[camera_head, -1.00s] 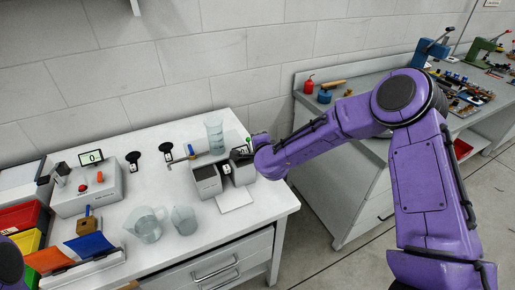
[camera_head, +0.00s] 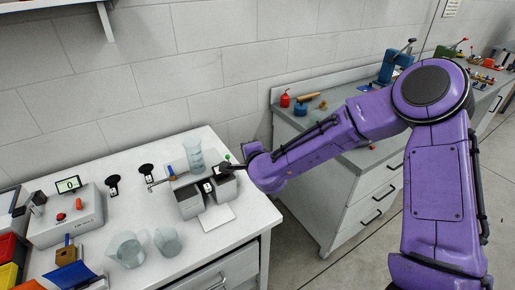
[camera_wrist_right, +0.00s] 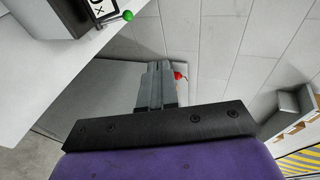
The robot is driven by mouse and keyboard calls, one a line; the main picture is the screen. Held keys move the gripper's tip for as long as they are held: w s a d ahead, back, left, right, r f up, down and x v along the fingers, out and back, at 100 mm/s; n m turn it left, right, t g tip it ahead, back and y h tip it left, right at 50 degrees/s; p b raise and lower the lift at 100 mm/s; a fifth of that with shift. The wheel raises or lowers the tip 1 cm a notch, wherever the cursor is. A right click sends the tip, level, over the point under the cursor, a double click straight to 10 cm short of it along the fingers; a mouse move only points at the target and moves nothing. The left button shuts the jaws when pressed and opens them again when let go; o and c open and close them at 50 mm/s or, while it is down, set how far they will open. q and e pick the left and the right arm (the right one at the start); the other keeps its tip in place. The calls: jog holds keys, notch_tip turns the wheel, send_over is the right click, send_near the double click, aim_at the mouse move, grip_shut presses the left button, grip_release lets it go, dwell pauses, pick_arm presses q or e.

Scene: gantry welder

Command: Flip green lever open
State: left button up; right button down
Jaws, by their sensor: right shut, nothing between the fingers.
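The green lever shows as a small green ball knob (camera_head: 228,157) on a thin rod, at the right side of a grey two-block device (camera_head: 190,202) on the white bench. In the right wrist view the green knob (camera_wrist_right: 128,15) is at the top, its metal rod running left to a white-and-black marked plate. My right gripper (camera_wrist_right: 158,66) is shut and empty; its fingertips point up in that view, with the knob beyond them and to the left, apart. In the head view my right gripper (camera_head: 233,166) is at the device's right side, its fingers hard to make out. My left gripper is out of view.
A clear beaker (camera_head: 193,156) stands on the device. Two clear jugs (camera_head: 127,250) stand in front, left of it. A control box (camera_head: 65,215) with a display is further left. A second bench (camera_head: 350,160) stands right, beyond a gap, under my right arm.

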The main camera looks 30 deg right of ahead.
jog(key=s+a+r+p, duration=0.2)
jog(key=s+r, duration=0.7)
jog(key=s, duration=0.1)
jog(key=shift+a+r+p, duration=0.25)
jog(key=shift+a+p, duration=0.1)
